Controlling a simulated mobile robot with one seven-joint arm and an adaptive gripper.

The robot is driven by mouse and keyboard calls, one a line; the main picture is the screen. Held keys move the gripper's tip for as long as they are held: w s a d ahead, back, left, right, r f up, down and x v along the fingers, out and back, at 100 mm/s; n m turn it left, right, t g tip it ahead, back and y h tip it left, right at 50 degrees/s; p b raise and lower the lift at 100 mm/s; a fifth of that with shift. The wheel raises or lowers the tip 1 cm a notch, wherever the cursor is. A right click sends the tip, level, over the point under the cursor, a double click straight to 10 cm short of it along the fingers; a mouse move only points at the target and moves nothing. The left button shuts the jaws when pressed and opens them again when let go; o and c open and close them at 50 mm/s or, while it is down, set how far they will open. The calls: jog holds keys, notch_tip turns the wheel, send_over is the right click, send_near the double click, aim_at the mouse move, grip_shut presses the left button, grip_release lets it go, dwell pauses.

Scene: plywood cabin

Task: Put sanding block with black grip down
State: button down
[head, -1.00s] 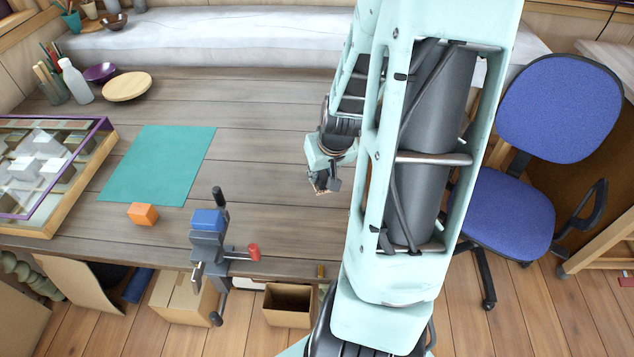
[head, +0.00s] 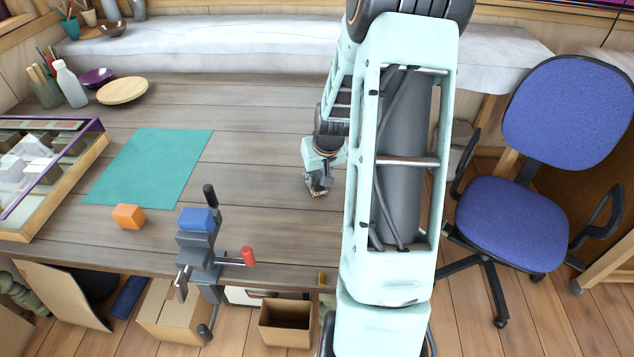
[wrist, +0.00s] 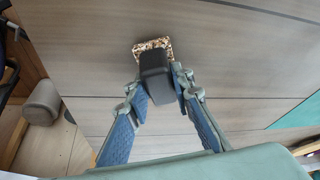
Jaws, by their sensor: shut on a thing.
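The sanding block with black grip shows in the wrist view, with its black grip (wrist: 156,76) between my fingers and its speckled tan base (wrist: 143,47) beyond. My gripper (wrist: 160,85) is shut on the grip. In the head view my gripper (head: 318,190) is over the right part of the wooden workbench (head: 255,150), with a small piece of the block at its tip. I cannot tell whether the block touches the bench top.
A teal mat (head: 150,168), an orange cube (head: 129,216) and a vise with a blue block (head: 197,219) are to the left. A glass-topped case (head: 45,180) stands farther left. The bench around my gripper is clear. A blue chair (head: 510,215) stands to the right.

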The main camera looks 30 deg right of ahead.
jog(key=shift+f, duration=0.2)
jog(key=c, duration=1.7)
grip_release()
jog(key=shift+s+r, duration=0.1)
jog(key=shift+r, duration=0.4)
jog(key=p+v, duration=0.1)
jog(key=v, duration=1)
jog(key=shift+s+r, duration=0.1)
jog(key=shift+r, duration=0.05)
